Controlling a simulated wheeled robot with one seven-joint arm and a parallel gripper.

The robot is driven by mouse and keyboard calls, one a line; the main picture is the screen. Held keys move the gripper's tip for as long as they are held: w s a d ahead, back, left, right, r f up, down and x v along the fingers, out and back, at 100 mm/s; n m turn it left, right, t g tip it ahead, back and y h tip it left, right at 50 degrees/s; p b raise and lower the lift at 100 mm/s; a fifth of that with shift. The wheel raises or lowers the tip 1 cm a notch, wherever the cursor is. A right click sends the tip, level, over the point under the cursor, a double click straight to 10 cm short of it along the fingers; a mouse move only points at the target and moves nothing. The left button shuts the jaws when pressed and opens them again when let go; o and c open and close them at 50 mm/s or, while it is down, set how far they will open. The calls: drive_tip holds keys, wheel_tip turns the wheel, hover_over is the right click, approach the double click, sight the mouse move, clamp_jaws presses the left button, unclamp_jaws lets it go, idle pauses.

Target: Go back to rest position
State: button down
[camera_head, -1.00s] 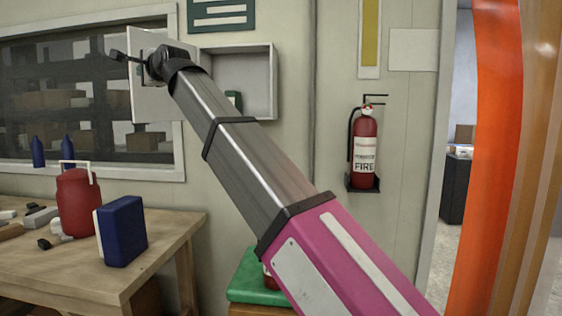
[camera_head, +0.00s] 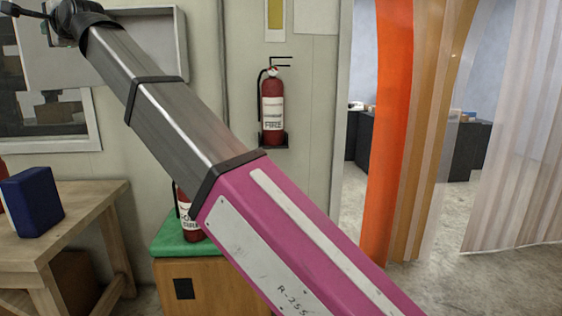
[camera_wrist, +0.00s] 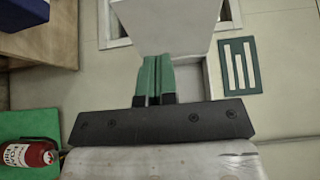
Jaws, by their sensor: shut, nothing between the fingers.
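My gripper (camera_head: 12,12) is at the upper left corner of the head view, at the end of my raised, outstretched arm. Part of it is cut off by the frame edge. In the wrist view my gripper (camera_wrist: 154,92) shows as a wide dark bar with two short dark pieces close together, and it is shut with nothing held. Green upright shapes show right at these pieces; I cannot tell whether they are part of the fingers. The open wall cabinet (camera_head: 155,35) is behind my arm in the head view, its inside mostly hidden.
A wooden table (camera_head: 85,215) with a blue box (camera_head: 32,202) stands at left. A red extinguisher (camera_head: 272,112) hangs on the wall. Another extinguisher (camera_head: 184,205) stands on a green-topped wooden cabinet (camera_head: 195,285) below my arm. Orange strip curtains (camera_head: 390,130) hang at right, with open floor nearby.

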drive_tip(key=w+d+f+h, duration=0.2)
drive_tip(key=w+f, duration=0.3)
drive_tip(key=f, duration=0.2)
drive_tip(key=w+d+f+h, duration=0.1)
drive_tip(key=w+d+f, duration=0.2)
drive_tip(key=w+f, duration=0.3)
drive_tip(key=w+d+f+n+h, duration=0.15)
drive_tip(key=w+d+f, duration=0.35)
drive_tip(key=d+f, duration=0.55)
drive_tip(key=w+d+f+h, duration=0.3)
drive_tip(key=w+d+f, duration=0.35)
drive_tip(key=f, duration=0.75)
drive_tip(key=w+d+f+n+h, duration=0.1)
drive_tip(key=w+d+f+h, duration=0.3)
drive_tip(key=d+f, duration=0.7)
drive_tip(key=s+d+f+n+g+h, duration=0.1)
drive_tip(key=s+d+f+g+h, duration=0.15)
drive_tip(key=d+f, duration=2)
drive_tip(key=s+d+f+n+g+h, duration=0.1)
drive_tip(key=s+d+f+g, duration=0.1)
drive_tip(key=s+d+f, duration=0.5)
drive_tip(key=s+d+f+n+g+h, duration=0.1)
drive_tip(key=s+d+f+g, duration=0.2)
drive_tip(key=s+d+f, duration=0.4)
drive_tip(key=d, duration=0.6)
drive_tip(key=shift+g, duration=0.35)
drive_tip(key=shift+d, duration=0.2)
